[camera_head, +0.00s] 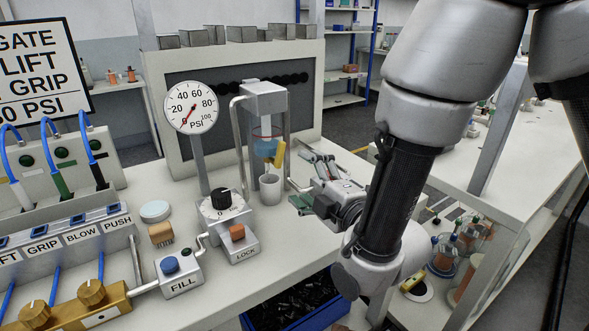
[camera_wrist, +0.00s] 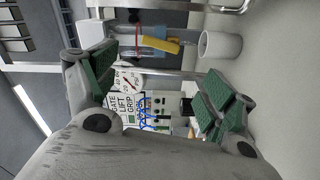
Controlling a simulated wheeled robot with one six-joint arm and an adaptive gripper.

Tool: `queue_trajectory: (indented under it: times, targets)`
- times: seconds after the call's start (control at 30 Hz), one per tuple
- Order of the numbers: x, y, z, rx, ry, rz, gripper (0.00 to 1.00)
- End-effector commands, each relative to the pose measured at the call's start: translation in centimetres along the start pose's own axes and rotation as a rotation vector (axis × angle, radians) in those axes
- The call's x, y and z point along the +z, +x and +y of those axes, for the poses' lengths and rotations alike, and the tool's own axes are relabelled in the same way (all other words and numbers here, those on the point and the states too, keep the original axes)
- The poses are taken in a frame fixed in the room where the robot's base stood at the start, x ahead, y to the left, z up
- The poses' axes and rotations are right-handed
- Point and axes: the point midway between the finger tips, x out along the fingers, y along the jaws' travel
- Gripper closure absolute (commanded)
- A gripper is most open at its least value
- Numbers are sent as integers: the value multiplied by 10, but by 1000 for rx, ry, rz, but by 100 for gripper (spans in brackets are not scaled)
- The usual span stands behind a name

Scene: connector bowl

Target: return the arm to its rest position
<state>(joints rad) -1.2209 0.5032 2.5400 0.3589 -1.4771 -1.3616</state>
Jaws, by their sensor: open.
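My gripper (camera_head: 308,181) is at the right end of the white bench, to the right of the metal press stand. Its two fingers with green pads are apart and nothing is between them. In the wrist view my gripper (camera_wrist: 158,92) is open, with the gauge and sign far behind the gap. My arm comes down from the top right, bent at the wrist, clear of the bench top. A white cup (camera_head: 270,188) stands under the stand, left of my gripper; it also shows in the wrist view (camera_wrist: 220,45).
The press stand (camera_head: 264,98) holds a blue vessel (camera_head: 266,148) with a yellow tag (camera_head: 280,153). A pressure gauge (camera_head: 190,108), a FILL box (camera_head: 180,273) and a LOCK box (camera_head: 238,243) stand to the left. A blue bin (camera_head: 330,314) lies below the bench edge. Another table (camera_head: 500,190) is at right.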

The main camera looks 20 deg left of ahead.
Motion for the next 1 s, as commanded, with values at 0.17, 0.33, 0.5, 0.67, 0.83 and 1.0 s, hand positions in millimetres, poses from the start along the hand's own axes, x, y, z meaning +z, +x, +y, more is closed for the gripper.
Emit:
queue_trajectory:
  times: [0.17,0.33,0.5,0.67,0.83,1.0]
  targets:
    - [0,-8,0,0,0,1,16]
    - [0,-8,0,1,0,0,16]
    - [12,-6,7,-16,40,-26,16]
    - [76,-8,38,-114,262,-167,16]
    - [168,-58,84,-233,623,-415,16]
    - [231,-160,122,-288,965,-714,16]
